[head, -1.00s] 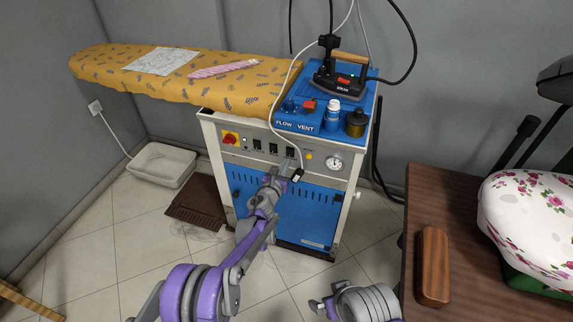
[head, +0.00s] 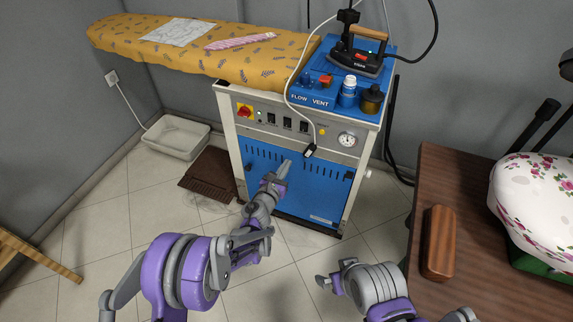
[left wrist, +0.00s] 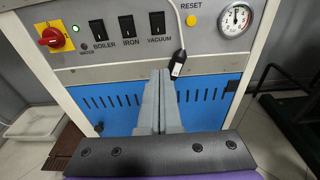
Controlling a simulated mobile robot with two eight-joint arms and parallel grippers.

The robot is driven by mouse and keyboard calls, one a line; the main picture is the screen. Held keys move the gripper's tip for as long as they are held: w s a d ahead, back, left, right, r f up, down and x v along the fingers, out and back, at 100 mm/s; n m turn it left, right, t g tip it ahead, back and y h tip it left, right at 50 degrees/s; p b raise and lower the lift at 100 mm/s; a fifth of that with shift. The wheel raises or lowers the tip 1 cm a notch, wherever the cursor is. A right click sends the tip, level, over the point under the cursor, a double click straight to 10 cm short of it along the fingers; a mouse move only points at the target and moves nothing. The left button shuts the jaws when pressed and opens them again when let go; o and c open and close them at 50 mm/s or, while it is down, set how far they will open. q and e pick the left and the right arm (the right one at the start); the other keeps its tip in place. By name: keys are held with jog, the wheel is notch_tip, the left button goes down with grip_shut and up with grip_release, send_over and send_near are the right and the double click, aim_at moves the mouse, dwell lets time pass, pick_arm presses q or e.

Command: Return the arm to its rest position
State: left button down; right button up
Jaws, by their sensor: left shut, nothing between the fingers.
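My left gripper (head: 283,170) is in front of the blue lower panel of the ironing station (head: 318,192). In the left wrist view its two grey fingers (left wrist: 158,100) are pressed together with nothing between them. They point at the control panel with the BOILER, IRON and VACUUM switches, and their tips overlap its lower edge in the picture. My right arm (head: 372,285) shows at the bottom of the head view; the grey part at its end (head: 325,282) does not show clearly whether the jaws are open.
An orange padded board (head: 190,58) extends left from the station. An iron (head: 357,58) and bottles stand on its blue top. A white cable with a black plug (head: 309,150) hangs in front. A brown table (head: 465,190) with a wooden block (head: 438,242) is at right.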

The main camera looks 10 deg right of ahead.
pick_arm(q)
jog(key=a+r+n+t+y, duration=0.1)
jog(key=a+r+n+y, duration=0.65)
jog(key=a+n, duration=0.6)
jog(key=s+a+r+n+g+y, duration=0.2)
jog(key=s+a+r+n, duration=0.3)
jog(key=s+a+n, duration=0.5)
jog(key=s+a+f+n+g+y, duration=0.1)
jog(key=s+a+n+g, duration=0.2)
jog(key=s+a+n, duration=0.6)
jog(key=s+d+f+n+g+h, duration=0.1)
jog(key=s+f+n+g, duration=0.3)
jog(key=s, duration=0.6)
jog(key=s+f+n+g, duration=0.1)
jog(key=s+n, duration=0.5)
jog(key=s, duration=0.5)
notch_tip(320, 180, up, 16)
jog(key=w+p, duration=0.2)
jog(key=p, duration=1.3)
jog(key=shift+w+r+t, duration=0.2)
jog(key=shift+w+t, duration=0.05)
jog(key=shift+t, duration=0.05)
pick_arm(e)
notch_tip(320, 180, up, 17)
jog(key=w, duration=0.2)
jog(key=shift+f+t, duration=0.15)
jog(key=shift+t, duration=0.25)
